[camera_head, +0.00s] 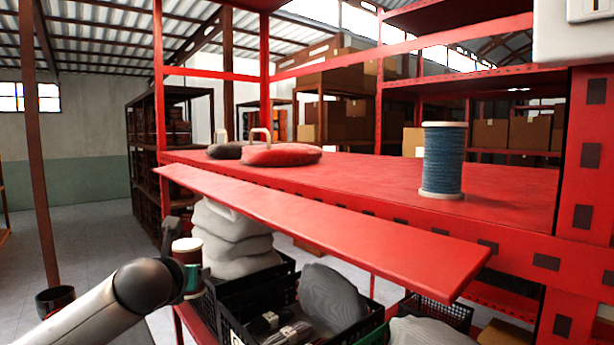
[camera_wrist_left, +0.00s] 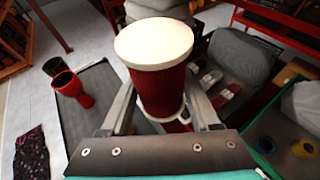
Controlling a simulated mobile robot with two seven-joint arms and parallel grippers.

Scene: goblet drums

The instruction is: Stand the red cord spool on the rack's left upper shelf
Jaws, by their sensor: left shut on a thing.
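The red cord spool (camera_wrist_left: 160,88) has white end discs and stands roughly upright between the fingers of my left gripper (camera_wrist_left: 160,100), which is shut on it. In the head view the spool (camera_head: 187,250) is left of and below the upper shelf's front edge, with my left gripper (camera_head: 192,278) partly hidden by its arm. The rack's red upper shelf (camera_head: 360,178) spans the middle. A blue cord spool (camera_head: 443,160) stands upright at its right end. My right gripper is not in view.
A red weight-like bag (camera_head: 281,155) with a handle and a dark one (camera_head: 225,152) lie on the shelf's left part. A long red board (camera_head: 320,228) projects along the front. Grey sacks (camera_head: 232,240) and black crates (camera_head: 262,312) are below.

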